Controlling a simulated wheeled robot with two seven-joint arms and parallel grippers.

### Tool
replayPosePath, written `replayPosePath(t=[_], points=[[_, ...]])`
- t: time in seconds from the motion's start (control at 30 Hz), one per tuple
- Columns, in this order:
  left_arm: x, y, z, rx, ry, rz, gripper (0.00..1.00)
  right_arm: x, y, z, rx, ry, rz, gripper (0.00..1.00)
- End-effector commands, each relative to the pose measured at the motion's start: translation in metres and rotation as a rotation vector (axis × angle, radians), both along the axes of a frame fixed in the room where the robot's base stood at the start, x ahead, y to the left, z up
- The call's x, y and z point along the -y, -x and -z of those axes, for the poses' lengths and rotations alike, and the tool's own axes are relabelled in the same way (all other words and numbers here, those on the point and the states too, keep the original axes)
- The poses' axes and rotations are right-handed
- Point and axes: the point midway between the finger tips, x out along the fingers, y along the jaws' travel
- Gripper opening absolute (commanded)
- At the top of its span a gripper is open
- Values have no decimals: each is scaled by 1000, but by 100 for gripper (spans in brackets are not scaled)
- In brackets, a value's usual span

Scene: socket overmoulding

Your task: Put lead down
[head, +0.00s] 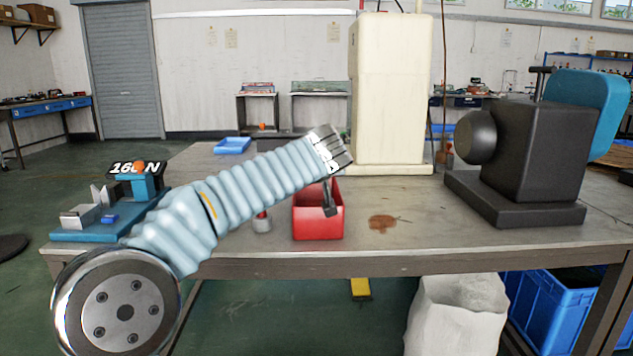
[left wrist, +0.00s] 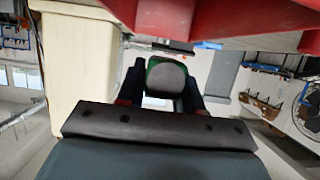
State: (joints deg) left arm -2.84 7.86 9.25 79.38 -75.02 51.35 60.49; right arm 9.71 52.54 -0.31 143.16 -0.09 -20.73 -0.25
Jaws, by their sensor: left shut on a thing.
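My left arm reaches in from the left in the head view. Its gripper (head: 330,203) points down at the red bin (head: 306,226), in front of or over its opening; I cannot tell how deep it is. In the left wrist view the gripper (left wrist: 161,88) is shut on a rounded grey piece with a green edge (left wrist: 167,78). It may be part of the lead; no cable is clearly visible. The red bin's wall (left wrist: 240,15) fills the top of that view, close to the fingers. My right gripper is not in view.
A cream machine (head: 390,90) stands behind the bin. A dark grey machine (head: 520,150) is at the right, and a teal fixture (head: 95,232) reading 160 N at the left. The table (head: 480,238) right of the bin has free room.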

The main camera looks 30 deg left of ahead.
Motion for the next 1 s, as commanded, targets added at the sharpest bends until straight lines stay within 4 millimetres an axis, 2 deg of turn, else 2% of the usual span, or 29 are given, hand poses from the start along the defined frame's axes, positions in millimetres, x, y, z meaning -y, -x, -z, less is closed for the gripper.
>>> replayPosePath(t=[0.03,0.1,0.2,0.43,0.97,1.0], points=[[-1,1,12,-4,-3,0,1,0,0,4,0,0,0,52],[0,1,22,-3,-2,0,1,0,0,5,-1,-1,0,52],[-1,1,28,-2,-1,-1,1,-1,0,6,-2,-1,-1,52],[0,1,28,0,0,-1,1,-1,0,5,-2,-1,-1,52],[0,1,40,-1,-1,0,1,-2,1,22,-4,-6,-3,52],[0,1,38,-1,-1,0,42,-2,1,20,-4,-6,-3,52]])
